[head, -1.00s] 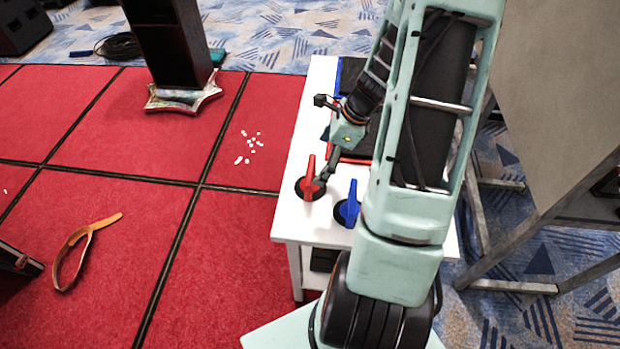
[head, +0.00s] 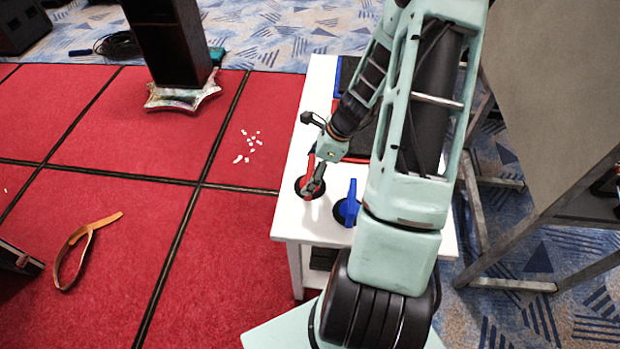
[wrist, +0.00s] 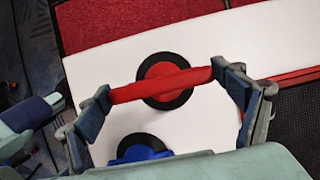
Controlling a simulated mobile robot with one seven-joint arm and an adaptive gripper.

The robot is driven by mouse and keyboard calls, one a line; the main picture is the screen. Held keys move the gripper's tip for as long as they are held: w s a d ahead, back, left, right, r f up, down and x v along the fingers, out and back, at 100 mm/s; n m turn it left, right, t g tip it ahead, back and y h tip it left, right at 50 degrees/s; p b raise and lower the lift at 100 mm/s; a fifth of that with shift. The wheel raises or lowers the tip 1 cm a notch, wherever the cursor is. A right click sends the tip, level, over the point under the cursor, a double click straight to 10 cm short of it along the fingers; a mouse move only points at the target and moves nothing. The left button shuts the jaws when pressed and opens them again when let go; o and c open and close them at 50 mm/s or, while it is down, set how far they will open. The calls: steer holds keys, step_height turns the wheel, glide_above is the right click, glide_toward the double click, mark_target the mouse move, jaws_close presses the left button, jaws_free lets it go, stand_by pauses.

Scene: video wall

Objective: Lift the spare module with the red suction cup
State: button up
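The red suction cup (wrist: 177,95) has a black round base and a red bar handle. It stands on the white table (wrist: 215,45) and also shows in the head view (head: 301,186), partly hidden by my gripper. My gripper (wrist: 166,100) is open above the cup in the wrist view, one finger near each end of the red handle. Contact with the handle cannot be told. In the head view my gripper (head: 315,182) is down at the cup. A dark panel with a red edge (wrist: 291,76) lies beside it, largely hidden by my arm in the head view.
A blue suction cup (head: 347,204) stands on the table close to the right of the red one. A blue-edged dark panel (head: 345,72) lies at the table's far end. A grey board (head: 555,90) on a metal frame stands to the right. Red floor lies left.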

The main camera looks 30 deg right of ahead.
steer(key=c, duration=0.9)
steer(key=shift+r, duration=0.1)
steer(key=shift+w+r, duration=0.1)
steer(key=shift+r, duration=0.35)
step_height(320, 180, up, 2)
steer(key=shift+r, duration=0.1)
steer(key=s+a+r, duration=0.1)
steer(key=s+r, duration=0.2)
steer(key=s, duration=0.1)
steer(key=s+a+r, duration=0.2)
steer(key=s+r, duration=0.1)
steer(key=s, duration=0.2)
steer(key=s+a+r, duration=0.2)
steer(key=s+r, duration=0.1)
steer(key=s, duration=0.1)
steer(key=shift+s+r+b, duration=0.15)
steer(key=shift+r+b, duration=0.2)
steer(key=shift+r, duration=0.05)
